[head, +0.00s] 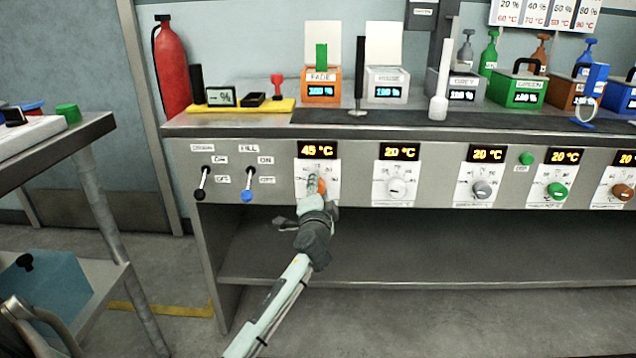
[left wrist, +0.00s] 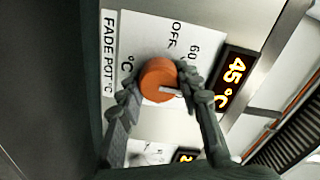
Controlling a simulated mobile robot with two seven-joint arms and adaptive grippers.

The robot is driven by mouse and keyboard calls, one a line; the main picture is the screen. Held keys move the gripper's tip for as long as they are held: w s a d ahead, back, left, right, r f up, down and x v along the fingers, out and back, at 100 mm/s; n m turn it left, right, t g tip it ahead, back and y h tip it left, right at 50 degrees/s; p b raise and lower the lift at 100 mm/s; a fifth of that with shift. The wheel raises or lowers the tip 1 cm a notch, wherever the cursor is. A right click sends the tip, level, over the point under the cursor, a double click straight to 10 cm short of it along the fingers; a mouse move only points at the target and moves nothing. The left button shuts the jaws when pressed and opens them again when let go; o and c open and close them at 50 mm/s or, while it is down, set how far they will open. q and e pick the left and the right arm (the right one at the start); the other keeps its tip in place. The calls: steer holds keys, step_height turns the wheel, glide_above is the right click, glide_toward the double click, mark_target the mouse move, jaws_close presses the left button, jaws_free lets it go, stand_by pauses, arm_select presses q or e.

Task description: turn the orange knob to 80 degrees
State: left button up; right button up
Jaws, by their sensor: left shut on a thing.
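The orange knob (left wrist: 158,82) sits on a white dial plate (left wrist: 148,35) marked "FADE POT °C" in the left wrist view. A pale pointer line shows on its face. The display (left wrist: 234,79) beside it reads 45 °C, and it also shows in the head view (head: 317,149). My left gripper (left wrist: 160,97) is shut on the orange knob, one finger on each side. In the head view the left gripper (head: 315,188) covers most of the knob (head: 322,187). My right gripper is not in view.
A white knob (head: 396,188), a grey knob (head: 482,189) and a green knob (head: 557,190) lie along the panel to the right, with displays at 20 °C. Two levers (head: 203,184) (head: 248,184) stand left of the orange knob. The shelf (head: 420,265) below is empty.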

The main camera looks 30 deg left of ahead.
arm_select(q)
steer(key=m+p, duration=0.2)
steer(key=m, duration=0.3)
steer(key=shift+f+m+p, duration=0.15)
steer(key=shift+m+p, duration=0.55)
steer(key=shift+m, duration=0.7)
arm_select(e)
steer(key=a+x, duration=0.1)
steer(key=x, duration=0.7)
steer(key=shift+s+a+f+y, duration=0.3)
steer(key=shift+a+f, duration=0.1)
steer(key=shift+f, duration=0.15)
arm_select(q)
steer(key=o, duration=1.2)
steer(key=shift+s, duration=0.1)
steer(key=v, duration=1.2)
steer(key=shift+a, duration=0.1)
